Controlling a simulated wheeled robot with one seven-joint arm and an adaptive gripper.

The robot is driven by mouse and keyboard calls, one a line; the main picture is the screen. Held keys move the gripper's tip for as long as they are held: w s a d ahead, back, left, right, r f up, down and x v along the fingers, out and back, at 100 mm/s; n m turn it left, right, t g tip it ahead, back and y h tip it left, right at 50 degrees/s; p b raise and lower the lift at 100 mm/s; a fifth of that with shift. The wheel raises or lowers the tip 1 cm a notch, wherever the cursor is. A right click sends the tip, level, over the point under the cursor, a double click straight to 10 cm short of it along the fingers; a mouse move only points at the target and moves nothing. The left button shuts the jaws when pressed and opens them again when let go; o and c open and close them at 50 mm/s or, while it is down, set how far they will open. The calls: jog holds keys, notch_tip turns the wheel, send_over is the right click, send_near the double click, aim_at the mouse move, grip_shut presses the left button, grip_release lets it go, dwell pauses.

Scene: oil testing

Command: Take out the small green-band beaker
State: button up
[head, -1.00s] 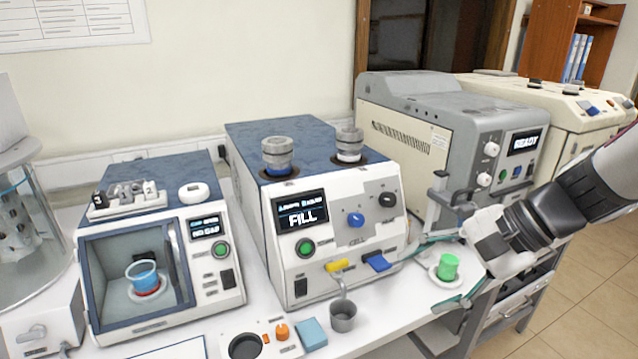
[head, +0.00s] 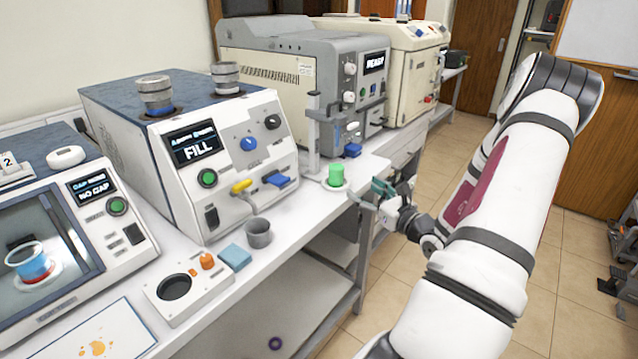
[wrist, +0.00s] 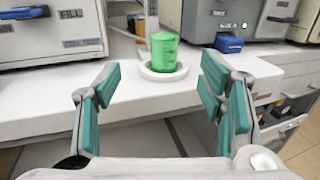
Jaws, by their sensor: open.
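The small green beaker (head: 336,174) stands upright on a round white dish (head: 345,186) near the bench's edge, in front of the grey machine. It also shows in the wrist view (wrist: 164,52), centred ahead of my fingers. No separate green band can be made out; the whole beaker looks green. My gripper (head: 371,195) is open and empty, just right of the beaker in the head view and past the bench's edge. In the wrist view, its teal-padded fingers (wrist: 160,78) are spread either side of the beaker's line, apart from it.
The grey machine (head: 305,68) stands behind the beaker, with a slim post (head: 313,135) close by. The FILL machine (head: 190,150) and a small grey metal cup (head: 258,232) are to the left. A blue beaker (head: 30,262) sits inside the left cabinet.

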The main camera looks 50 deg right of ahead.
aim_at(341, 171)
jog(key=x, duration=0.8)
jog(key=shift+d+f, duration=0.1)
jog(key=shift+f, duration=0.05)
jog(key=shift+d+r+p+x, duration=0.1)
jog(key=shift+r+p+x, duration=0.05)
jog(key=shift+x, duration=1.25)
jog(key=shift+d+r+p+x, duration=0.1)
jog(key=shift+d+p+x, duration=0.05)
jog(key=shift+x, duration=1.25)
jog(key=shift+s, duration=0.1)
jog(key=c, duration=1.4)
